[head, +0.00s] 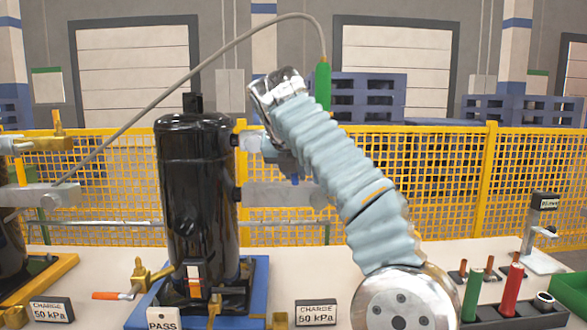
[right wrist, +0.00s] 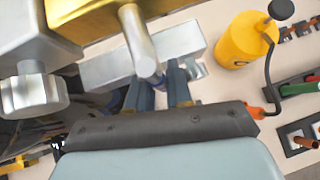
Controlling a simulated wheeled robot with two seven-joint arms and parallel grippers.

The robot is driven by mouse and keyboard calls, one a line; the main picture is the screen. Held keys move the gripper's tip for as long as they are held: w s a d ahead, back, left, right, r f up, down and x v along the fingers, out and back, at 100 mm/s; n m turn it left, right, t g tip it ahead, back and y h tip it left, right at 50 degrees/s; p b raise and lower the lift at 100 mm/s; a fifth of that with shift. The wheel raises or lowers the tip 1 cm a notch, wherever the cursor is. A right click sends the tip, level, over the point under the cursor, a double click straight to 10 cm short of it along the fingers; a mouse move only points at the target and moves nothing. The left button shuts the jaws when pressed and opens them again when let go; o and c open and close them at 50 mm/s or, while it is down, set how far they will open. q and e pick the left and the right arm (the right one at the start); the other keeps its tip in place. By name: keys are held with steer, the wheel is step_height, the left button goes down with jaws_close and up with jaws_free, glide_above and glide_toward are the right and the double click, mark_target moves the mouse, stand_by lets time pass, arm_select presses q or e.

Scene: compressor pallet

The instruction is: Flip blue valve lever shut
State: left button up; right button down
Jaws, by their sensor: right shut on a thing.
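My right arm rises from the lower right in the head view and bends at a metal joint. My right gripper (head: 270,150) is beside the black compressor (head: 197,170), mostly behind the arm's pale sleeve. In the right wrist view its two blue-grey fingers (right wrist: 160,85) reach up to a silver bar and a silver round stem (right wrist: 140,42). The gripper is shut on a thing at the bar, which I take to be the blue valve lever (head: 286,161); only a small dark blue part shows. The lever's angle is hidden. My left gripper is not in view.
A grey hose arches to a green handle (head: 323,87) above the gripper. A blue tray (head: 258,275) lies under the compressor. A yellow canister (right wrist: 241,40) stands right of the fingers. A tool rack with green and red handles (head: 511,288) is at right. A yellow mesh fence stands behind.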

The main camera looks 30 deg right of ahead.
steer(key=shift+a, duration=0.1)
stand_by(0.3)
steer(key=c, duration=1.1)
jaws_free()
steer(key=shift+c, duration=0.2)
steer(key=p+v, duration=0.1)
steer(key=v, duration=0.6)
steer(key=shift+r, duration=0.2)
steer(key=shift+s, duration=0.15)
